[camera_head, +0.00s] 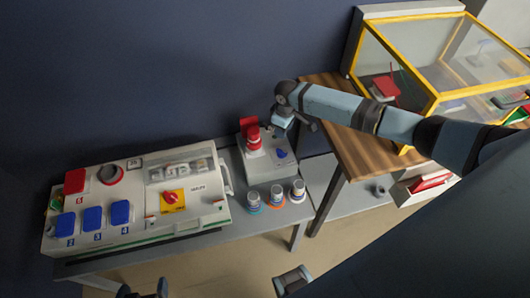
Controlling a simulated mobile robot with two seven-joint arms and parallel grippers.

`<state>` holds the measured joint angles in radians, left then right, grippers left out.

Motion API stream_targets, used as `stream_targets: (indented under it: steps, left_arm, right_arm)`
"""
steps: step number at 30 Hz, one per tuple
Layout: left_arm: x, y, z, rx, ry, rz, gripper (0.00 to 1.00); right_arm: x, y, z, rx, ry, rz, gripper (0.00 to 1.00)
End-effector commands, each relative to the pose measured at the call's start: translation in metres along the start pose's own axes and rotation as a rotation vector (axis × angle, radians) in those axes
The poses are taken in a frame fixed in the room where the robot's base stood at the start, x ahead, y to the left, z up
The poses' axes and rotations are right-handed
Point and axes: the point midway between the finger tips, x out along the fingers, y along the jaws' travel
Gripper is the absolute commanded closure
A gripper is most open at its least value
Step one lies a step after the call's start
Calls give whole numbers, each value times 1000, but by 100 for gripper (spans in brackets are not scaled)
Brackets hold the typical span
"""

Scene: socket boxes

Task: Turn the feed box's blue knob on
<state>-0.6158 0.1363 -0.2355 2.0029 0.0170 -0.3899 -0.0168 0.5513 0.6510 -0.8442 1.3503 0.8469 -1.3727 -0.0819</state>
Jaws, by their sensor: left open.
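The feed box (265,172) is a small light-grey box on the grey bench, with a red part standing on its top. Its blue knob (281,154) is on the right of the sloped face; it is too small to tell which way it points. My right gripper (281,128), on the arm from the right, is just above and behind the box's right side, near the knob. Its fingers are small and dark, so I cannot tell whether they touch anything. My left gripper (144,291) shows only its fingertips at the bottom edge, apart and empty.
A large panel box (140,235) with blue covers and a red-on-yellow switch (172,199) stands left. Several small jars, including one (277,195), stand before the feed box. A wooden table (350,150) with a yellow-framed case (435,95) is right. A dark wall is behind.

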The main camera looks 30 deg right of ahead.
Motion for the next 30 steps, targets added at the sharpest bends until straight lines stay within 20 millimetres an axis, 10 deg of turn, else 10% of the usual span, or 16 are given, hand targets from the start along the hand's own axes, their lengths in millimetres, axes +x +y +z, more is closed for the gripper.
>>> stream_targets:
  steps: [30]
  left_arm:
    - [10, -1, 10, -14, -10, 0, 10]
  right_arm:
    - [134, 6, 2, 5, -12, 1, 62]
